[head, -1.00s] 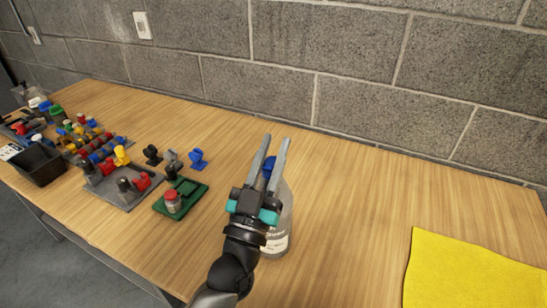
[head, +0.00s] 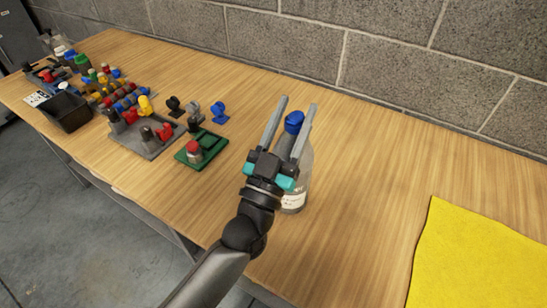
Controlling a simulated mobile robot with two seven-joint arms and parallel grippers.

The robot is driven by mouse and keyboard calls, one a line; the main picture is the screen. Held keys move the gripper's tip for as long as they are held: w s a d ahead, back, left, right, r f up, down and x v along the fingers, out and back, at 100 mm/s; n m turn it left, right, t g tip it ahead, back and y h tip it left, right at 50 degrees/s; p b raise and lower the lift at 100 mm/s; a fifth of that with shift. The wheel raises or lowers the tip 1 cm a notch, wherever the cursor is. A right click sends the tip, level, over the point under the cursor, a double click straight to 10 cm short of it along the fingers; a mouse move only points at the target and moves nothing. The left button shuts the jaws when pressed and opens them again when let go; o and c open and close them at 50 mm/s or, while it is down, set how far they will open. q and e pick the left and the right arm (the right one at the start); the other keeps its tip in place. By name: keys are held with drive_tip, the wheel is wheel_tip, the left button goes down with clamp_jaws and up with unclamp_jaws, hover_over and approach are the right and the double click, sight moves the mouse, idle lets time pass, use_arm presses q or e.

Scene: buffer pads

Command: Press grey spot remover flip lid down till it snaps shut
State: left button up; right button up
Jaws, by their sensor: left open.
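A translucent grey bottle (head: 304,172) with a white label stands upright on the table, partly hidden behind my left gripper. Its blue top (head: 294,121) shows between the two fingers. I cannot tell from this view whether that top is a flip lid, or whether it is open or shut. My left gripper (head: 298,102) is open, with its fingers spread on either side of the blue top in the picture. I see no clear contact with the bottle. My right gripper is out of view.
A yellow cloth (head: 475,260) lies at right. A green tray (head: 211,149) with a red-topped jar, a grey tray (head: 150,149) and a black bin (head: 68,112) stand at left. A block wall (head: 380,65) runs behind.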

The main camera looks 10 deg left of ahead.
use_arm(q)
drive_tip(key=v, duration=1.3)
drive_tip(key=shift+s, duration=0.15)
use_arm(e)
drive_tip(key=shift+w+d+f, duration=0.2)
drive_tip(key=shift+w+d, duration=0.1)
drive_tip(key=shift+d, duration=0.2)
use_arm(q)
drive_tip(key=shift+c, duration=0.2)
